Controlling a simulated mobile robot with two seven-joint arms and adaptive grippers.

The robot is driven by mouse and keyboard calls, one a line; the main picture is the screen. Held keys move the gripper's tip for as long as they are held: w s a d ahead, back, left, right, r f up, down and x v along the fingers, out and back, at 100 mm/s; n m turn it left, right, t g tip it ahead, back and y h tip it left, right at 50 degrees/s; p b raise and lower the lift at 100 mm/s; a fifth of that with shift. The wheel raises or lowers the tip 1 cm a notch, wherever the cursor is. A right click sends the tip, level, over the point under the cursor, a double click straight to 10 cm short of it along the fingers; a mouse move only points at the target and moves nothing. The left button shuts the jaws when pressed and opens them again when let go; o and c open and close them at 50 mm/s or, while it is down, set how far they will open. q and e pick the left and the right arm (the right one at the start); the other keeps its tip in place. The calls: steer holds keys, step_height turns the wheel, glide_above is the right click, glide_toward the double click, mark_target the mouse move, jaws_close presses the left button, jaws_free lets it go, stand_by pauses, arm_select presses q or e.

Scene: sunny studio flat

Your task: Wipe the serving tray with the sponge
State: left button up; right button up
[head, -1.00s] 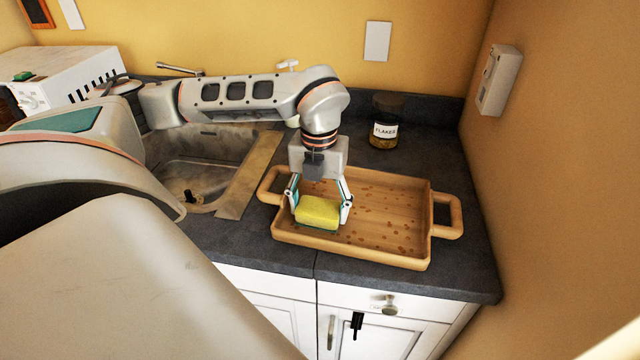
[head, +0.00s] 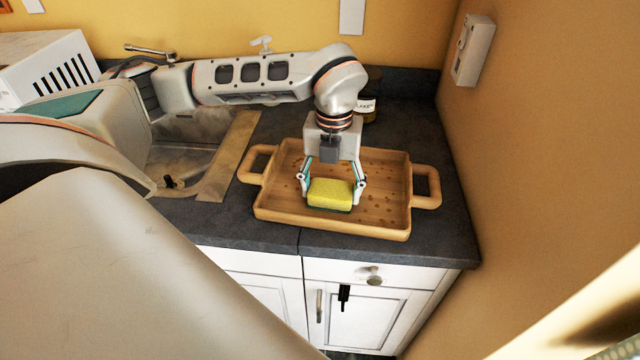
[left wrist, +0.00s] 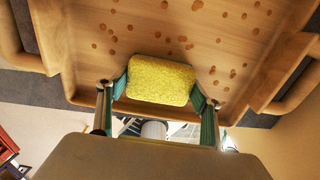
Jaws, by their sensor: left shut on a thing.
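The wooden serving tray (head: 388,163) lies on the dark counter, with a handle at each end. Brown spots dot its floor, on both sides of my gripper in the head view and beyond the sponge in the left wrist view. My left gripper (head: 331,188) points down over the tray's front part, shut on the yellow sponge (head: 331,193), which has a green underside. The sponge also shows between the fingers in the left wrist view (left wrist: 160,81). It is low over the tray floor; I cannot tell whether it touches. My right gripper is not in view.
A sink (head: 178,160) lies left of the tray. A labelled jar (head: 368,106) stands behind the tray, partly hidden by my arm. A wall with a switch box (head: 473,50) closes off the right. Bare counter (head: 270,226) runs along the front.

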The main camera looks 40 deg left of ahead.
mark_target(369, 190)
arm_select(q)
steer(key=shift+w+d, duration=0.65)
steer(key=shift+d, duration=0.6)
steer(key=shift+w+d, duration=0.6)
steer(key=shift+d, duration=0.65)
steer(key=shift+w+d, duration=0.65)
steer(key=shift+d, duration=0.6)
steer(key=shift+w+a, duration=0.4)
steer(key=shift+w, duration=0.35)
steer(key=shift+w+a, duration=0.45)
steer(key=shift+w, duration=0.25)
steer(key=shift+w+a, duration=0.4)
steer(key=shift+w, duration=0.35)
